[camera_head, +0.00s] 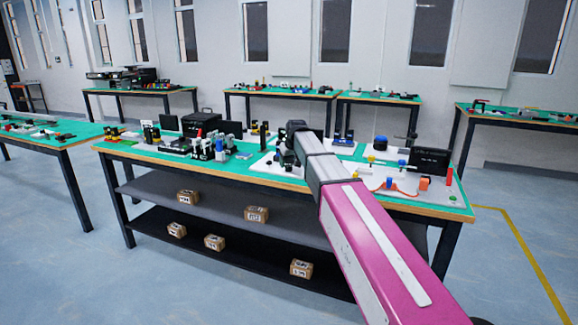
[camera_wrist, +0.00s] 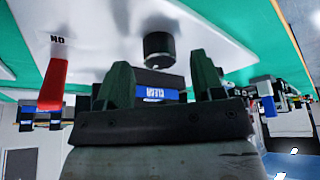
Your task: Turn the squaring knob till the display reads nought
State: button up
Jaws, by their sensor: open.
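In the wrist view a short black round knob (camera_wrist: 158,48) stands on a white board (camera_wrist: 110,25). My gripper (camera_wrist: 163,82) is open, its two dark green fingers apart and nothing held between them. The knob appears just beyond the gap between the fingertips, not gripped. Behind the fingers is a dark block with a blue label (camera_wrist: 158,93) that seems to read CLEAR. I cannot make out any number on a display. In the head view my gripper (camera_head: 288,150) is over the middle of the table, and my arm hides part of the board there.
A red lever (camera_wrist: 53,82) marked ON stands at the left in the wrist view. The green-topped table (camera_head: 250,170) carries a black case (camera_head: 201,121), a dark panel (camera_head: 429,161) with unreadable writing and a blue-topped part (camera_head: 380,142). Boxes lie on the shelves below.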

jog(key=shift+x, duration=0.8)
jog(key=c, duration=0.9)
jog(key=shift+m, duration=0.3)
